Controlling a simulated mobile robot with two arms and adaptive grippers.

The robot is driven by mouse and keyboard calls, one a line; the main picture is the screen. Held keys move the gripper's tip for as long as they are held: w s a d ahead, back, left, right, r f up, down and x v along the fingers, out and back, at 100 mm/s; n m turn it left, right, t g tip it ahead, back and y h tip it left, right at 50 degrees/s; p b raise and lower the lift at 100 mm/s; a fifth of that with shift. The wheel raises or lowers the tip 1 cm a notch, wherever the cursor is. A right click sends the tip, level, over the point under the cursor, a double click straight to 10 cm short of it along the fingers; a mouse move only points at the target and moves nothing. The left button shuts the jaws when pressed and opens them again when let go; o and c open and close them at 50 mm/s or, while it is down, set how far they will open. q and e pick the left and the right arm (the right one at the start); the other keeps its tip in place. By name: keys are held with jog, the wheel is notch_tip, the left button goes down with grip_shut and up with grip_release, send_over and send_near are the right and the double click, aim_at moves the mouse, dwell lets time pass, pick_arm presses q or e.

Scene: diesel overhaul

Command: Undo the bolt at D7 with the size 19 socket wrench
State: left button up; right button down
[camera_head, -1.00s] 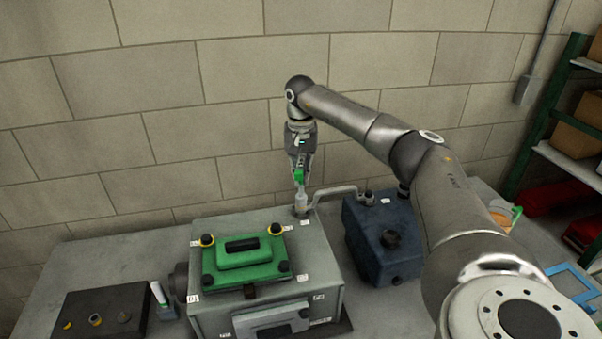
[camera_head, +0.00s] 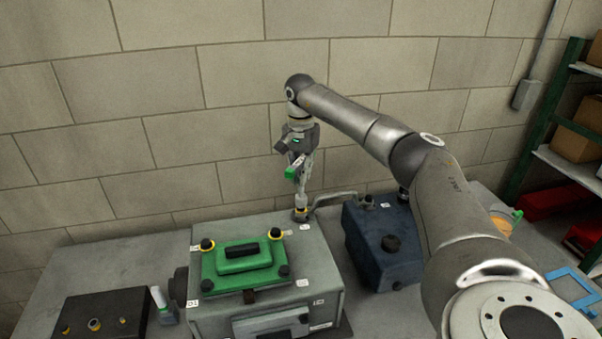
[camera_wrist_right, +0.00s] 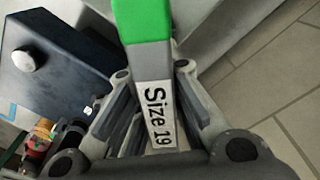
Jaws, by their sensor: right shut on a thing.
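My right gripper (camera_head: 303,172) is shut on the size 19 socket wrench (camera_head: 291,174), whose green part sticks out to the left. In the right wrist view the wrench (camera_wrist_right: 143,22) lies between the fingers, and its label reads "Size 19". Its shaft points down to the yellow-ringed spot (camera_head: 301,212) at the back right of the engine block's top, beside the grey pipe (camera_head: 335,195). The bolt there is hidden under the socket end; whether it is fully seated cannot be told. The label beside it (camera_head: 305,227) is too small to read. My left gripper is not in view.
A green cover (camera_head: 238,277) with bolts at its corners sits on the grey engine block (camera_head: 318,275). A dark blue tank (camera_head: 375,262) stands close on the right. A dark tray (camera_head: 112,310) with several small parts and another tool (camera_head: 159,298) are at the left. The wall is behind.

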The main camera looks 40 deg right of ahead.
jog(key=m, duration=1.4)
jog(key=shift+m, duration=0.4)
jog(key=m, duration=0.6)
jog(key=shift+m, duration=0.3)
jog(key=m, duration=0.7)
dwell(0.3)
jog(key=shift+f, duration=0.1)
